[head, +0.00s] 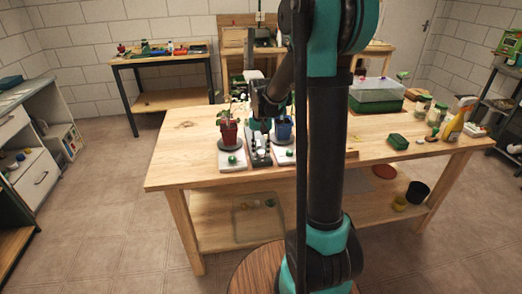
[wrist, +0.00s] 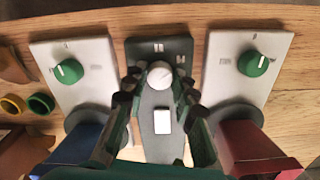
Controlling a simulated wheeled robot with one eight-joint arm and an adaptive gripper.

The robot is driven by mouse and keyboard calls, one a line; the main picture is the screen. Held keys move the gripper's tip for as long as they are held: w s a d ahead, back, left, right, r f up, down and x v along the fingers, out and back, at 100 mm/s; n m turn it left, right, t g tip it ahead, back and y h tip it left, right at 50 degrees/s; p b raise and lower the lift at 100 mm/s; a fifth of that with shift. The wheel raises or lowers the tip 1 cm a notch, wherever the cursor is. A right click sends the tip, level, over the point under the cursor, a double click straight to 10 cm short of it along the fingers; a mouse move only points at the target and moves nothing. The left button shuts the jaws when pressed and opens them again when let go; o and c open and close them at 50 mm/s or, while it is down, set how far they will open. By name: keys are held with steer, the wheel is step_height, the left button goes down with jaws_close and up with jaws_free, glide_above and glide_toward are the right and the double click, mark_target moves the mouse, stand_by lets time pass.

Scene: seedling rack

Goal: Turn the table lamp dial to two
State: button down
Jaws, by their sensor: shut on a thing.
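The table lamp's dark grey base (wrist: 174,48) is in the middle of the wrist view, with a white round dial (wrist: 159,74) on it. Pale marks on the base show above the dial, one like two bars and one to its right. Where the dial points is not clear. My gripper (wrist: 157,84) reaches down over the base and its fingers are shut on the dial, one on each side. In the head view my gripper (head: 260,150) is at the base, between two pots, and the dial is small there.
Green dials (wrist: 69,71) and (wrist: 253,63) sit on white plates either side. A red pot (head: 227,133) with a plant and a blue pot (head: 284,130) flank my gripper closely. A clear-lidded green box (head: 376,98), jars and a spray bottle (head: 457,120) stand on the table's right.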

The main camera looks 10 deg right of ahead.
mark_target(261, 151)
steer(key=c, duration=1.2)
jaws_free()
step_height(261, 151, up, 12)
steer(key=s+d+f+n+t, duration=0.1)
steer(key=s+d+f+t, duration=0.1)
steer(key=s+f, duration=0.5)
steer(key=s+d+f+n+t, duration=0.2)
steer(key=s+f, duration=0.6)
steer(key=s, duration=0.7)
steer(key=shift+s, duration=0.3)
